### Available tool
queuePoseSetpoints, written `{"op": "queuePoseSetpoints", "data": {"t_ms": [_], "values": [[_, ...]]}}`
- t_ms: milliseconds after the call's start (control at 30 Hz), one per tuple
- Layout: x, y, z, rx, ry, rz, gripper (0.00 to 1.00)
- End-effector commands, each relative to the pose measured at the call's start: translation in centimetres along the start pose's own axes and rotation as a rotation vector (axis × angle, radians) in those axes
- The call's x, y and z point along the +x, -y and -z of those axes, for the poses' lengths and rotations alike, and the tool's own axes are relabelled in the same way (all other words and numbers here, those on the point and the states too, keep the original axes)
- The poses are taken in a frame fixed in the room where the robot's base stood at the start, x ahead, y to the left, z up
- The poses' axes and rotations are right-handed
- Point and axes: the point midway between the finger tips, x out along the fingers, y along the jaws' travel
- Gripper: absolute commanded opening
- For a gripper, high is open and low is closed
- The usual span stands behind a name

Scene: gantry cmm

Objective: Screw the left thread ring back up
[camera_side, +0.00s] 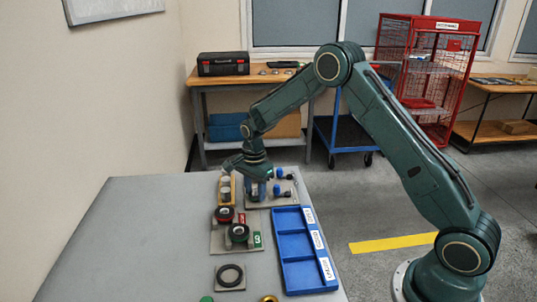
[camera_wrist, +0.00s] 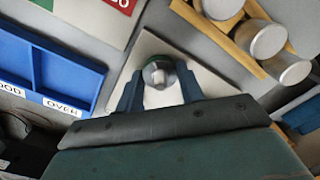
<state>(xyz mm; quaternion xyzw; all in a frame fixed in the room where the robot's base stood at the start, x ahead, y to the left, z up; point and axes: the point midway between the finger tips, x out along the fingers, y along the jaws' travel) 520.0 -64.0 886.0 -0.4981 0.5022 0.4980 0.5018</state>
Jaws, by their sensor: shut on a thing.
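My gripper (camera_side: 258,192) points down over the grey plate (camera_side: 285,203) at the far end of the table. In the wrist view its two dark blue fingers (camera_wrist: 160,90) are shut on a small round part (camera_wrist: 161,72) with a dark green rim and a grey metal centre. The part stands over a light plate (camera_wrist: 198,82). In the side view the fingers hide this part. I cannot tell from its shape whether it is the left thread ring. Two blue-topped parts (camera_side: 279,173) stand on the plate just right of my gripper.
A yellow rack with silver cylinders (camera_side: 226,190) stands close left. Nearer are a red-marked dark ring (camera_side: 224,215) and a green-marked one (camera_side: 239,233) on a plate. A blue three-compartment tray (camera_side: 283,229) lies right. A black ring (camera_side: 230,276) lies at the front. The left table is clear.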

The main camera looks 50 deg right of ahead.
Motion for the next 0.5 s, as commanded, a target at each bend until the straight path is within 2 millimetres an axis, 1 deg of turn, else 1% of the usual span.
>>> {"op": "queuePoseSetpoints", "data": {"t_ms": [267, 500], "values": [[-0.02, -0.02, -0.02, -0.166, 0.001, 0.0, 0.15], [0.0, -0.04, -0.02, -0.38, 0.001, 0.0, 0.15]]}}
